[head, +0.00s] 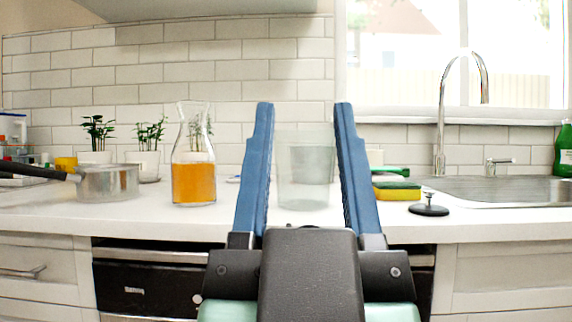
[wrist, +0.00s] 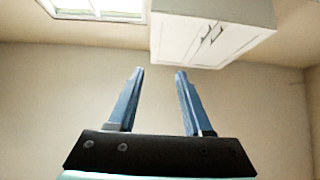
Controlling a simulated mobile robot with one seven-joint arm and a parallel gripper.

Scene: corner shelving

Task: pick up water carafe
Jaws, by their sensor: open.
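The water carafe (head: 193,160) is clear glass with a narrow neck and amber liquid in its lower half. It stands upright on the white counter (head: 110,212), left of my gripper in the head view. My gripper (head: 304,108) has two blue fingers spread wide apart with nothing held between them. The gripper also shows in the wrist view (wrist: 159,70), open and empty, facing a bare wall and a cabinet. The carafe is not in the wrist view.
A clear empty container (head: 303,180) stands behind my fingers. A metal pot (head: 108,182) with a dark handle is left of the carafe, with potted plants (head: 149,150) behind. Sponges (head: 397,191), a black stopper (head: 429,209) and the sink (head: 500,188) are at right. A white cabinet (wrist: 210,40) hangs in the wrist view.

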